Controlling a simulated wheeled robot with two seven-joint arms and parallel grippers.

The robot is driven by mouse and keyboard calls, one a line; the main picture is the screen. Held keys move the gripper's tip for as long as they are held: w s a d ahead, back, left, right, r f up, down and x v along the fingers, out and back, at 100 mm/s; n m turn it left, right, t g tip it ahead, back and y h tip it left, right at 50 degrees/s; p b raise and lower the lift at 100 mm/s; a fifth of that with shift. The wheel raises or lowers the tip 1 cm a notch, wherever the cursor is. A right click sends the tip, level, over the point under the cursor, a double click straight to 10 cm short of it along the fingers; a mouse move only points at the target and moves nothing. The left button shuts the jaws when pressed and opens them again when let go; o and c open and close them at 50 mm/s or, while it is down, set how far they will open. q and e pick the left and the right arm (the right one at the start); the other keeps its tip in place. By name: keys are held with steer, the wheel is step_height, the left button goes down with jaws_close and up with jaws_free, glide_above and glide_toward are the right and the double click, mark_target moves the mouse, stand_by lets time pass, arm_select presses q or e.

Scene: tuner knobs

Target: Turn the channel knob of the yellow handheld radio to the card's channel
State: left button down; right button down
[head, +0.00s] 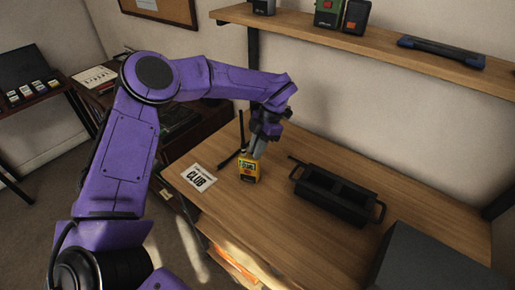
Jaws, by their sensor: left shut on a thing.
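The yellow handheld radio (249,170) stands upright on the wooden table, with a dark antenna (241,128) and a small display on its front. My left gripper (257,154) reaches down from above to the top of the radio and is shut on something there. The fingers hide the channel knob, so I cannot see its setting. My right gripper is not in view.
A black charger-like tray (340,190) with handles stands right of the radio. A dark grey box (430,262) fills the front right corner. A wall shelf (360,42) with several devices hangs behind.

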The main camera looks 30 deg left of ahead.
arm_select(q)
steer(key=shift+a+n+h+b, duration=0.1)
steer(key=shift+n+h+b, duration=0.25)
steer(key=shift+n, duration=0.75)
steer(key=c, duration=1.1)
jaws_free()
